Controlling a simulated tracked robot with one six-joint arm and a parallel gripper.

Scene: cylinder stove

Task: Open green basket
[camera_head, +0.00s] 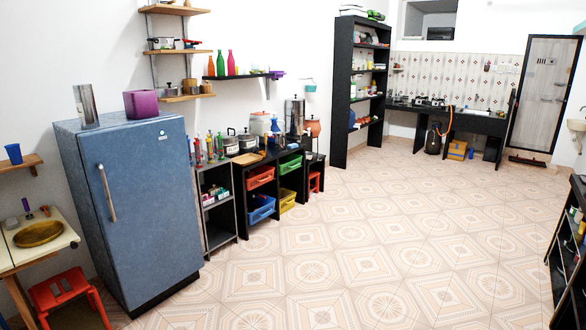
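The green basket (290,165) sits in the upper right compartment of a low black cabinet (241,205) along the left wall. It appears to be pushed in, with its front facing the room. An orange-red basket (260,177) is to its left, a blue basket (262,210) is at lower left, and a yellow basket (288,200) is directly below it. My gripper and arm are not in view.
A blue fridge (140,200) stands left of the cabinet, with a red stool (66,290) beyond it. A tall black shelf (342,95) stands past the cabinet. Another dark shelf (570,240) is at the right edge. The tiled floor (400,240) between is clear.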

